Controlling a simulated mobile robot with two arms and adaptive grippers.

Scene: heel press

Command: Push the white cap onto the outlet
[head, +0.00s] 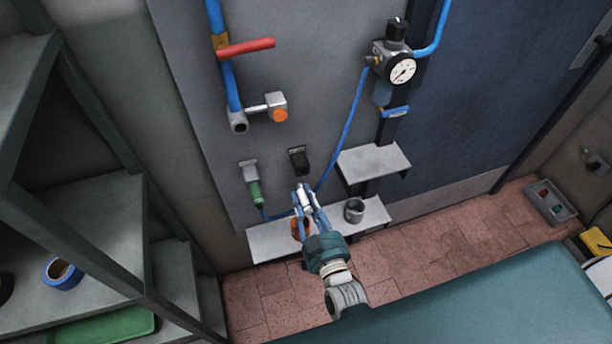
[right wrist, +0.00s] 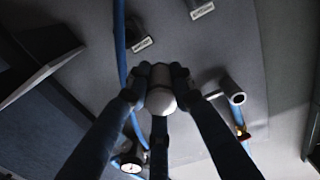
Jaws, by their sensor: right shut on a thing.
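The white cap (head: 305,200) is between the fingertips of my right gripper (head: 304,196), which is shut on it in front of the grey panel. In the right wrist view the cap (right wrist: 161,100) shows its rounded pale end between the dark fingers. A grey open pipe end (head: 238,122), which looks like the outlet, sticks out of the panel, up and left of the cap. It also shows in the right wrist view (right wrist: 237,98), right of the fingers. The cap and the pipe end are apart. My left gripper is not in view.
A red lever (head: 246,47) and an orange-ended fitting (head: 278,112) are near the pipe end. A green plug (head: 256,194) and a black socket (head: 299,160) are lower. A gauge (head: 402,71) is at right. Shelves (head: 374,163) and a metal cup (head: 354,211) are close by.

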